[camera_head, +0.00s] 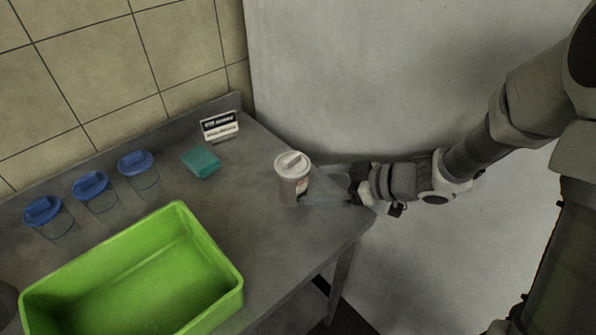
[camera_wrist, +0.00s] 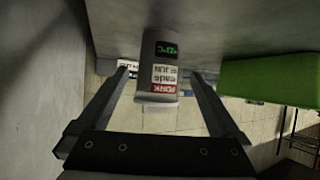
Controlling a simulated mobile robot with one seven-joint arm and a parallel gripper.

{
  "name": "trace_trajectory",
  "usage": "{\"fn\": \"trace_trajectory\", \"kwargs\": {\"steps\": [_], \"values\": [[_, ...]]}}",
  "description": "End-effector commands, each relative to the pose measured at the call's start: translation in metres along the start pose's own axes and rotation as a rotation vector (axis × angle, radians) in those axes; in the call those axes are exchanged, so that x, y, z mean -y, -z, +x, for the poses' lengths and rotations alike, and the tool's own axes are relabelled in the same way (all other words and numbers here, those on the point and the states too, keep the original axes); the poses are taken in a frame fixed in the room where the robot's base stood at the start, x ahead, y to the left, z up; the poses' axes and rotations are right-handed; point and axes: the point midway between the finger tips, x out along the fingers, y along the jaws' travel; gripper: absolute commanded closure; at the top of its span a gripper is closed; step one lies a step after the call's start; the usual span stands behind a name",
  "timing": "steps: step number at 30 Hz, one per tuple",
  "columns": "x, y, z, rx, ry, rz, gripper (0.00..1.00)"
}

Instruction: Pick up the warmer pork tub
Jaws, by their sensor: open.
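A pale tub (camera_head: 292,180) with a white lid stands upright near the right end of the metal table. It also shows in the wrist view (camera_wrist: 160,68), upside down in the picture, with a red label band reading PORK and a green readout whose digits I cannot read surely. My gripper (camera_head: 312,190) reaches in from the right at tub height. In the wrist view its two fingers (camera_wrist: 160,76) are spread wide, one on each side of the tub, with a gap on both sides. How deep the tub sits between them is unclear. No other tub marked pork shows.
A large green crate (camera_head: 232,293) fills the table's front left. Three clear containers with blue lids (camera_head: 135,162) stand along the back left. A teal block (camera_head: 201,162) and a small sign (camera_head: 220,126) are behind the tub. The metal table (camera_head: 262,222) is bare between crate and tub.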

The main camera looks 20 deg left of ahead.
Motion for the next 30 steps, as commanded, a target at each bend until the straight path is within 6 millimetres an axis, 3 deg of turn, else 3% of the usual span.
{"fn": "trace_trajectory", "kwargs": {"steps": [16, 26, 30], "values": [[-0.001, 0.007, 0.068, -0.002, 0.007, 0.0, 0.0], [-0.002, 0.009, 0.074, -0.002, 0.004, 0.001, 0.0], [-0.002, 0.009, 0.074, -0.002, 0.004, 0.001, 0.25]]}}
